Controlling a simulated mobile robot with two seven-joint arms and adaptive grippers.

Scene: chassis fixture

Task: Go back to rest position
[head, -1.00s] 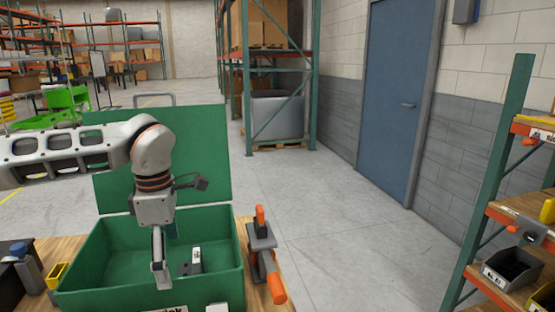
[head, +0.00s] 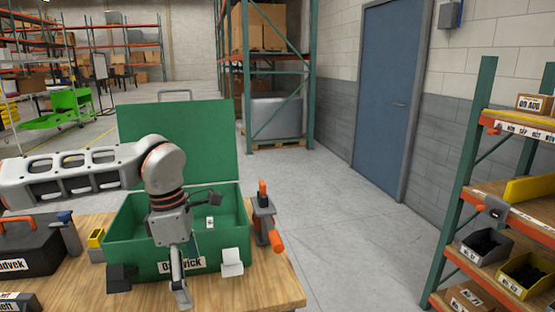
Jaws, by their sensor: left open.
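My left arm comes in from the left, with its gripper (head: 180,280) pointing down. In the head view the gripper overlaps the front wall of an open green toolbox (head: 220,258), and its fingertips show over the wooden tabletop just in front. It is open, with nothing seen between the fingers. The toolbox lid (head: 180,137) stands up at the back. A small item with a white label (head: 210,222) is inside the box, partly hidden by my arm. My right gripper is not in view.
A clamp with orange handles (head: 263,215) is right of the box on the wooden table (head: 240,290). A shelf with bins (head: 485,243) is at right. The floor between is clear.

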